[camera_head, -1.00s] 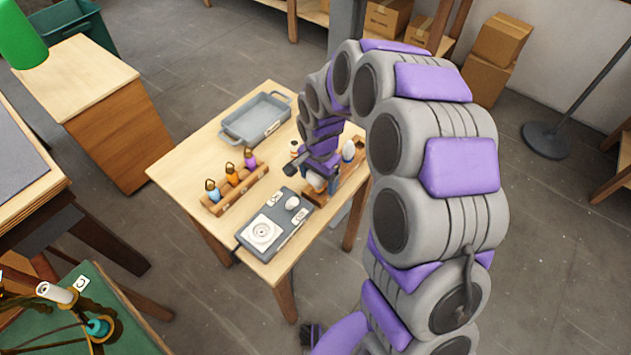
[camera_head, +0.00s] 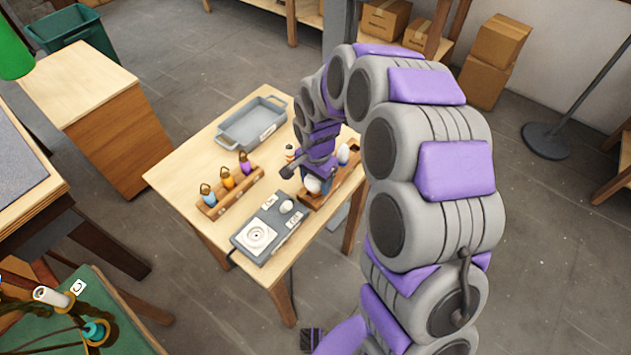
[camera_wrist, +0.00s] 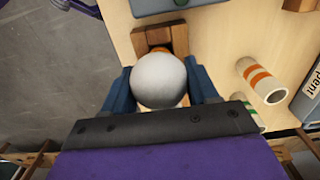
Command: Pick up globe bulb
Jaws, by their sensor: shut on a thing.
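The globe bulb is a round white ball (camera_wrist: 160,80) in the middle of the wrist view. My gripper (camera_wrist: 160,88) is shut on it, with one blue finger on each side. Behind the bulb is a wooden holder (camera_wrist: 150,38) with a square recess. In the head view the white globe (camera_head: 313,184) shows at my gripper (camera_head: 315,180), over the wooden bulb rack (camera_head: 345,187) at the table's right side. I cannot tell whether the bulb's base is clear of the rack. Another whitish bulb (camera_head: 343,154) stands farther along the rack.
A grey tester box (camera_head: 268,228) with a round socket sits at the table's near edge. A wooden rack (camera_head: 229,192) with several coloured items is to its left. A grey tray (camera_head: 251,124) is at the back.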

